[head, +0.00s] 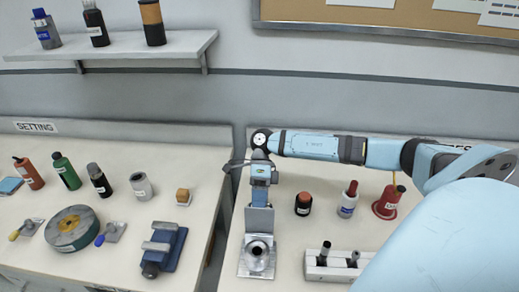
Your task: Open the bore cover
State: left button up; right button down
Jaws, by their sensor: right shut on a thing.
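A grey metal block with a round bore (257,250) sits at the left front of the right-hand table. A flat grey cover plate (259,220) stands up behind the bore, so the bore's mouth shows. My right gripper (260,202) reaches down from above and is shut at the top of this plate. Its fingertips and the plate's upper edge are partly hidden. My left gripper is not in view.
A light holder (331,265) with dark pegs is at the front. A blue vise (165,247) and several bottles stand on the left table, across a gap.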

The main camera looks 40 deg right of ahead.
jog(key=shift+s+a+f, duration=0.15)
jog(key=shift+s+f, duration=0.05)
jog(key=shift+f, duration=0.15)
jog(key=c, duration=1.2)
grip_release()
jog(key=shift+w, duration=0.1)
jog(key=b+v, duration=0.1)
jog(key=v, duration=1.3)
jog(key=shift+b, duration=0.35)
jog(key=shift+w+a, duration=0.1)
